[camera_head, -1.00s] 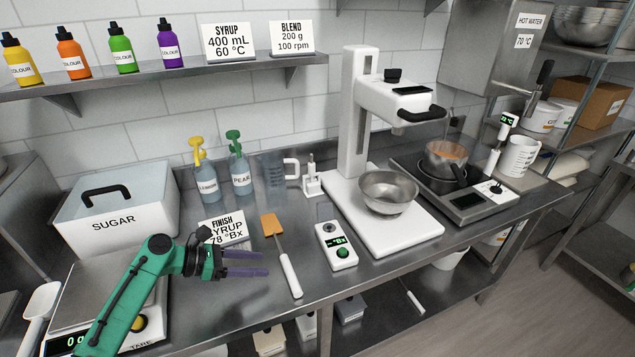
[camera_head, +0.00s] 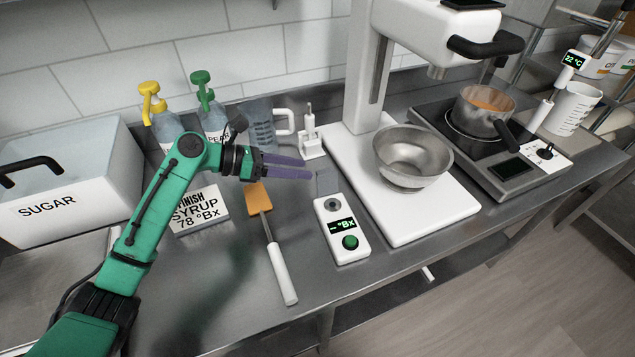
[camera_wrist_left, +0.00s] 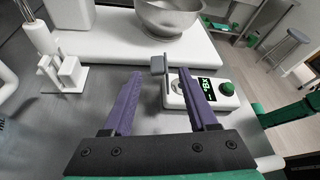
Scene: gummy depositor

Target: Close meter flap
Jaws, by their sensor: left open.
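The meter (camera_head: 341,229) is a white handheld box with a dark display, a green button and a round sensor well at its far end. It lies on the steel counter. Its grey flap (camera_head: 327,181) stands raised at the far end, and the well is uncovered. In the left wrist view the flap (camera_wrist_left: 158,65) appears between my fingertips, a little beyond them. My left gripper (camera_head: 308,168) is open and empty, with purple fingers pointing right, just left of the flap in the head view. Contact between them cannot be told. My right gripper is not in view.
An orange spatula (camera_head: 277,262) lies left of the meter. A syrup sign (camera_head: 199,211), pump bottles and a clear jug (camera_head: 262,128) stand behind. A white stand (camera_head: 432,205) with a steel bowl (camera_head: 412,157) is close on the right. The counter in front is clear.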

